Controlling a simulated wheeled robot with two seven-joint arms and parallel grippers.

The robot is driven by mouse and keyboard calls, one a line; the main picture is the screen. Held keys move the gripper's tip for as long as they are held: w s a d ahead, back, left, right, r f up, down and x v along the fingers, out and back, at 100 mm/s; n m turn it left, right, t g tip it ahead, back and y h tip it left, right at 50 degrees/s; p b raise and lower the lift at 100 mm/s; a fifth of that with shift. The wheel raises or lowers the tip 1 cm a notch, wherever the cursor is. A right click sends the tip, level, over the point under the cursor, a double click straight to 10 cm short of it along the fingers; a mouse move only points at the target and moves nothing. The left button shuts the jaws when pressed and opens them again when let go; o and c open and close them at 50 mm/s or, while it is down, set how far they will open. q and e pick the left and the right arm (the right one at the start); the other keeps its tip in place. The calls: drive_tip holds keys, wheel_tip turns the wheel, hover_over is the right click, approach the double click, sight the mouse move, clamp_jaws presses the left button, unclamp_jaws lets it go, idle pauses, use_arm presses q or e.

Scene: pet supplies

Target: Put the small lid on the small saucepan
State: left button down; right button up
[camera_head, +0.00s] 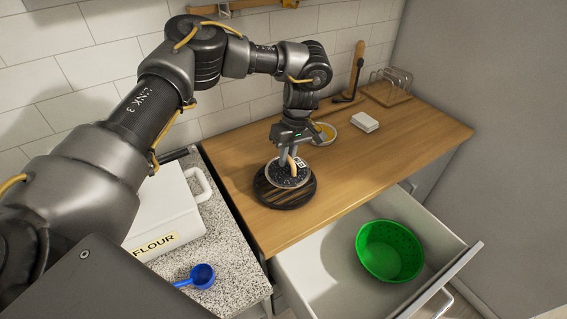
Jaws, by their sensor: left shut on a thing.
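A small round lid (284,178), dark and speckled with a pale rim, is at the middle of the wooden counter. My left gripper (293,152) comes down from above and is shut on the tan upright grip at its top. The lid is directly over a dark, slatted round base (290,203) on the counter. I cannot make out a separate small saucepan under it, nor tell whether the lid touches what is below. My right gripper is not in view.
An open drawer (318,290) with a green bowl (389,251) juts out in front. A yellow-filled bowl (324,134), a white block (365,122) and a wire rack (388,88) stand behind. A flour box (165,215) and blue scoop (202,276) are at left. The counter's right side is clear.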

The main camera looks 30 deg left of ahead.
use_arm(q)
drive_tip(key=shift+a+f+p, duration=0.3)
drive_tip(key=shift+f+p, duration=0.15)
drive_tip(key=shift+f, duration=0.6)
drive_tip(key=shift+a+f+p, duration=0.25)
drive_tip(key=shift+f+p, duration=0.15)
drive_tip(key=shift+f, duration=0.65)
drive_tip(key=shift+f, duration=0.15)
drive_tip(key=c, duration=1.4)
unclamp_jaws()
drive_tip(key=shift+c, duration=0.2)
wheel_tip(320, 180, up, 12)
drive_tip(key=w+d+b, duration=0.1)
drive_tip(key=w+b, duration=0.1)
drive_tip(key=shift+d, duration=0.15)
